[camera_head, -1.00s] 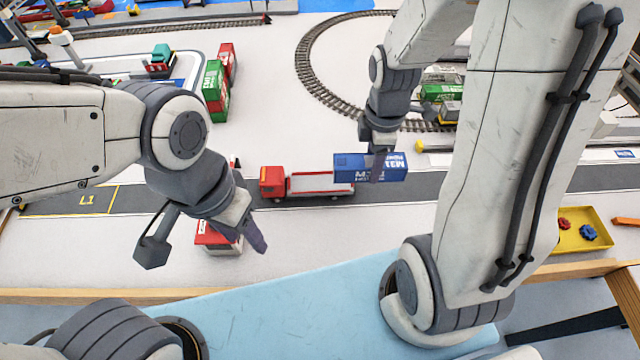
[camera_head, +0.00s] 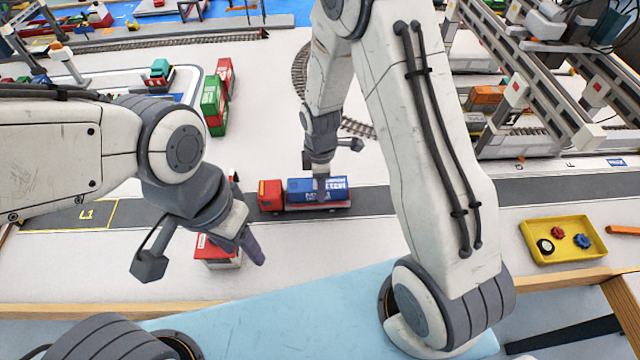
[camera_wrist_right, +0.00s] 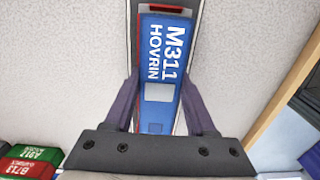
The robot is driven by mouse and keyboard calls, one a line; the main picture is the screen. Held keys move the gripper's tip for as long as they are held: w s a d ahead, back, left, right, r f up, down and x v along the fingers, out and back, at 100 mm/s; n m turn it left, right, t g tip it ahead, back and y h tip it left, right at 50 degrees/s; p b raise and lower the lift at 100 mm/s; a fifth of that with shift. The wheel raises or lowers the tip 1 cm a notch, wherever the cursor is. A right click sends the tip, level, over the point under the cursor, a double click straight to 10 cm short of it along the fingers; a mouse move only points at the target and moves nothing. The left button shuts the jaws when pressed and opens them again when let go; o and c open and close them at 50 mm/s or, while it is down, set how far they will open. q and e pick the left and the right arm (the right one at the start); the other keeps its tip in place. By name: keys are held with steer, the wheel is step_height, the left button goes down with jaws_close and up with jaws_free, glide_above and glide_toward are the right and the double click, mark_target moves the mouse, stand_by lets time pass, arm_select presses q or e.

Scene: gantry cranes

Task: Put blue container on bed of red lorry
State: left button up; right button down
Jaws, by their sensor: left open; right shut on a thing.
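The red lorry (camera_head: 270,195) stands on the grey road, with its cab at the left and its bed to the right. The blue container (camera_head: 337,190) with white lettering is lined up over the bed; I cannot tell whether it touches. My right gripper (camera_head: 320,184) is shut on the container from above. In the right wrist view, the fingers of the right gripper (camera_wrist_right: 160,105) press both long sides of the blue container (camera_wrist_right: 166,60). My left gripper (camera_head: 247,243) is open and empty, in front of the lorry to the left.
A red-roofed block (camera_head: 218,254) stands beside my left gripper. Green and red containers (camera_head: 213,102) stand behind the lorry. A yellow tray (camera_head: 568,242) with small wheels lies at the right. Gantry rails and track fill the back right. The road left of the lorry is clear.

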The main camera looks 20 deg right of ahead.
steer(key=shift+f, duration=0.2)
steer(key=shift+f, duration=0.2)
steer(key=shift+c, duration=1.1)
jaws_free()
steer(key=shift+r, duration=0.1)
step_height(320, 180, up, 12)
steer(key=s+a+r+m, duration=0.2)
steer(key=s+r+m, duration=0.1)
steer(key=s, duration=0.4)
steer(key=s+a+r+m, duration=0.2)
steer(key=s+a+r, duration=0.1)
steer(key=s, duration=0.4)
steer(key=s+a+r+m+y, duration=0.1)
steer(key=s+a+r+m, duration=0.1)
steer(key=s, duration=0.5)
steer(key=shift+s+a+r+m+b, duration=0.4)
steer(key=shift+a+m, duration=0.2)
steer(key=shift+m, duration=0.2)
